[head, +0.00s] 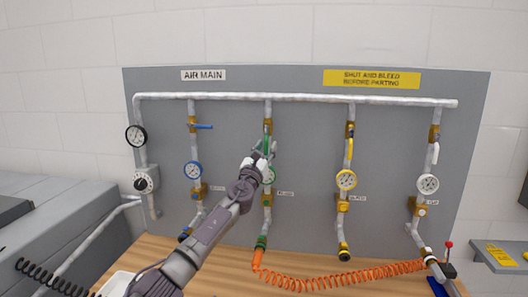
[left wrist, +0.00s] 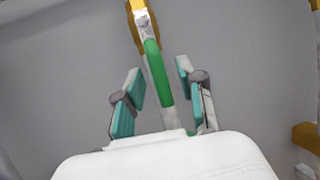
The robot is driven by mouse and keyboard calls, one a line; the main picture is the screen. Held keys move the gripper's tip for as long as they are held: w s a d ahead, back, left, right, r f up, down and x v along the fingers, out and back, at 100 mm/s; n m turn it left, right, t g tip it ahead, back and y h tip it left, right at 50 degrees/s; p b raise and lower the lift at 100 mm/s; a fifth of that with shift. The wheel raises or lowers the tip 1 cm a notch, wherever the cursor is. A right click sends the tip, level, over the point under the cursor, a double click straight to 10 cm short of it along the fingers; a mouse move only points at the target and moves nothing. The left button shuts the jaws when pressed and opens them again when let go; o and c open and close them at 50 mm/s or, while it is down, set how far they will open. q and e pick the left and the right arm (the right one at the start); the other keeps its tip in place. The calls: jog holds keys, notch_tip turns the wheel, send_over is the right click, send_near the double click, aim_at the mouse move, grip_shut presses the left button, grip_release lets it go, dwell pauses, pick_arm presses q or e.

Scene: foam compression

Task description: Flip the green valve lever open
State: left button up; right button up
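The green valve lever (head: 267,141) is on the second pipe from the left among those with coloured levers. In the left wrist view the green lever (left wrist: 155,72) runs down from a brass valve body (left wrist: 140,14), along the pipe. My left gripper (head: 263,152) is at the lever in the head view and partly covers it and the gauge below. In the left wrist view its teal-padded fingers (left wrist: 160,78) are apart, one on each side of the lever's lower part, with gaps visible. I cannot see my right gripper.
A blue lever (head: 203,127) sticks out sideways on the pipe to the left. A yellow lever (head: 350,148) and a white lever (head: 435,153) hang down on the pipes to the right. A coiled orange hose (head: 330,277) lies along the wooden bench (head: 122,262).

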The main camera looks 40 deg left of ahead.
pick_arm(q)
jog(key=v, duration=1.2)
jog(key=shift+f, duration=0.1)
